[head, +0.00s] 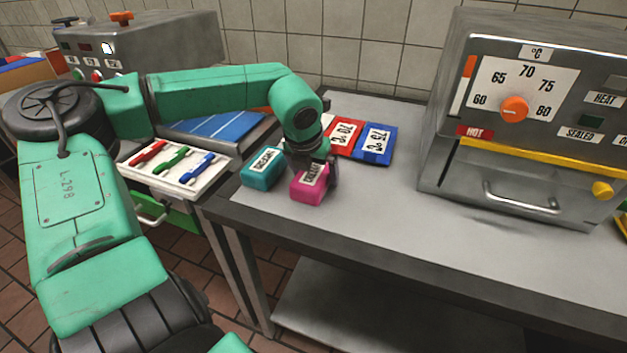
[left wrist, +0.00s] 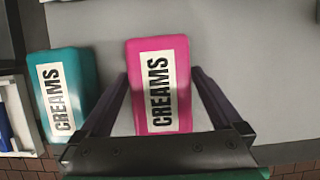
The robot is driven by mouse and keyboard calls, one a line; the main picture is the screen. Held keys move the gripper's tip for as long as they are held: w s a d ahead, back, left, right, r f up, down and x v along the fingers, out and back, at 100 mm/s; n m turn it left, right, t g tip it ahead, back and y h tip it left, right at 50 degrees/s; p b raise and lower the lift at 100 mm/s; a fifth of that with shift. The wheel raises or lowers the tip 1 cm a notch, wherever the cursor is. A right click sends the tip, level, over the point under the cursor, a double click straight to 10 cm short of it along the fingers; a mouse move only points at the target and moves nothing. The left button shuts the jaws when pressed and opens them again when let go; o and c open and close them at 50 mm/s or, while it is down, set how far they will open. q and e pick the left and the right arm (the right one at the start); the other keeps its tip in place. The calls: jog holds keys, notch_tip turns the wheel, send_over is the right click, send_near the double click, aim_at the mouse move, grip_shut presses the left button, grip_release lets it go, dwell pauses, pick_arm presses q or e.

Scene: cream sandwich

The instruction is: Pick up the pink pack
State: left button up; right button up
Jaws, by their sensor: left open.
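The pink pack (head: 309,190) lies on the grey table near its front left edge, with a white label. In the left wrist view the pink pack (left wrist: 158,50) reads "CREAMS" and lies between the two fingers. My left gripper (head: 318,180) is open and over the pink pack; its fingers (left wrist: 158,78) stand one on each side with gaps showing. Contact cannot be told. Part of the pack is hidden behind the gripper in the head view. My right gripper is not in view.
A teal pack (head: 262,172) lies just left of the pink one. Red (head: 345,137) and blue (head: 377,143) cards lie behind. A heating machine (head: 470,180) stands right. A white tray (head: 135,158) with colored tools is left. The table's front right is clear.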

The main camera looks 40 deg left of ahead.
pick_arm(q)
jog(key=shift+c, duration=0.3)
jog(key=c, duration=1.1)
